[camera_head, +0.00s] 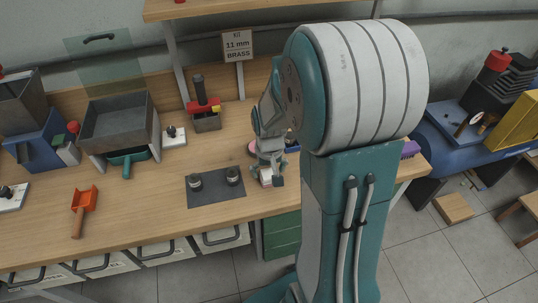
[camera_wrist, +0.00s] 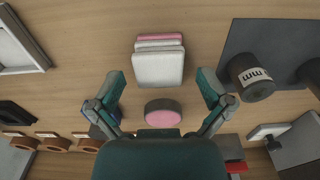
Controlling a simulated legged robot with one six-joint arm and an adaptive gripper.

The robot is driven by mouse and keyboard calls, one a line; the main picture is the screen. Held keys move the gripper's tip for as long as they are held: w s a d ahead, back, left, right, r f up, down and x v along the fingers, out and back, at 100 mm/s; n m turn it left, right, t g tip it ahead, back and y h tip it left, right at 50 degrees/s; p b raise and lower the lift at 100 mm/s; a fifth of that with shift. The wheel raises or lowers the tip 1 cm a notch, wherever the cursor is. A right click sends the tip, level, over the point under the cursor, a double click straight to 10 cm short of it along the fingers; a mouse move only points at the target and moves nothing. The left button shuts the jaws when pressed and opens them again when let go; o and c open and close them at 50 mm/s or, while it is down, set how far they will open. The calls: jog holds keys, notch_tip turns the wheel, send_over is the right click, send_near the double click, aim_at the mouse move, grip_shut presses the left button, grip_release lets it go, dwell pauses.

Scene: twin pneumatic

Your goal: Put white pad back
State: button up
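A white pad (camera_wrist: 158,69) lies on top of a small stack in the wrist view, with pink and pale layers (camera_wrist: 160,38) showing at its far edge. The stack is on the wooden bench; in the head view the white pad (camera_head: 266,182) shows just under my gripper (camera_head: 268,172). My gripper (camera_wrist: 160,82) is open, with its fingers spread wide to either side of the pad's near end and apart from it. A round pink-topped item with dark sides (camera_wrist: 162,113) shows between the fingers, nearer my palm. In the head view my wrist hides part of this area.
A dark mat (camera_head: 215,200) with two dark cylinders (camera_head: 195,181) lies left of my gripper in the head view. Bare bench lies in front of the mat.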

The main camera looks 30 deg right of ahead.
aim_at(269, 174)
notch_tip(269, 174, up, 9)
jog(key=s+a+r+n+t, duration=0.3)
jog(key=s+a+r+t, duration=0.2)
jog(key=s+a+r, duration=0.5)
jog(key=shift+s+a+r, duration=0.35)
jog(key=shift+s, duration=0.9)
jog(key=shift+d, duration=0.1)
